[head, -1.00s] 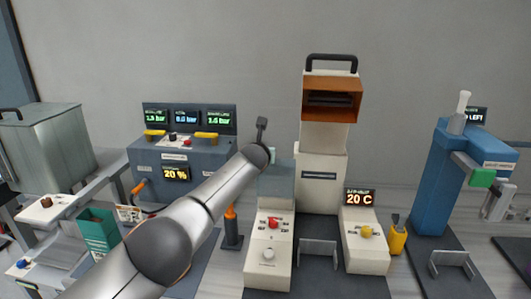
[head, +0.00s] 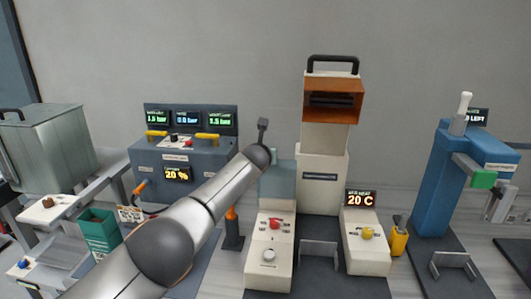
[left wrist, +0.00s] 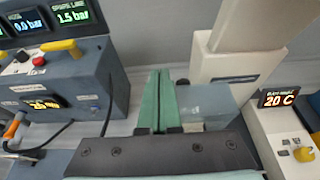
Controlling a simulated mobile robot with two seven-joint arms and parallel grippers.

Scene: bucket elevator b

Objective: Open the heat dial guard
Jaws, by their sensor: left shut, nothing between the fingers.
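The heat dial guard, a clear bluish panel (head: 279,181), stands raised at the back of the left white dial block (head: 262,258) in the head view. In the left wrist view the clear panel (left wrist: 212,103) is just right of my fingers; I cannot tell whether they touch it. A white dial (head: 268,255) and a red knob (head: 275,224) show uncovered on the block. My left gripper (left wrist: 160,76) has its green fingers shut together with nothing between them. My right gripper is out of view.
The cream tower (head: 320,180) rises behind the block. A right block with a yellow knob (head: 367,233) carries a "20 C" display (head: 360,199). A grey-blue console (head: 180,160) stands left, an orange-handled lever (head: 232,225) nearer, and a blue column (head: 437,190) right.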

